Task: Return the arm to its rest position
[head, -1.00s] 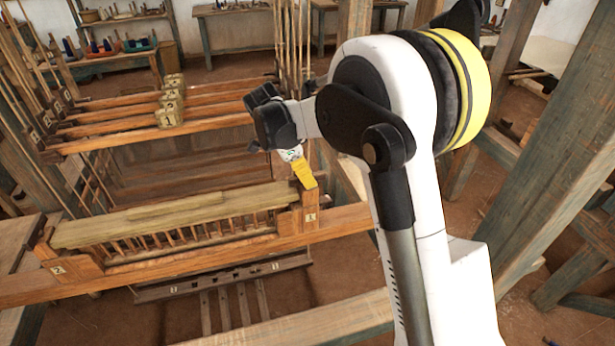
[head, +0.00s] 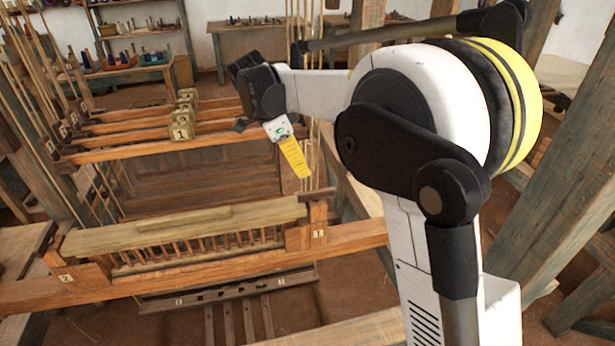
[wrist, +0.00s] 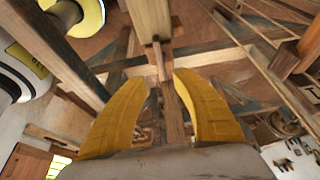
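My gripper (head: 295,158) hangs from my arm above the pit loom, near the right end of the reed frame. Its yellow fingers point down and to the right in the head view. In the wrist view my gripper (wrist: 161,80) has its two yellow fingers spread apart, with nothing visible held between them. Wooden beams and floor show behind the gap. My white arm is bent, with its large joint at the right of the head view. The slatted reed frame (head: 190,231) lies across the loom, below and left of the gripper.
The front beam (head: 357,238) crosses below the gripper. Numbered heddle bars (head: 110,154) lie left. A thick post (head: 572,165) stands right of my arm. A shelf with spools (head: 125,65) and a bench (head: 235,27) are at the back. Air around the gripper looks clear.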

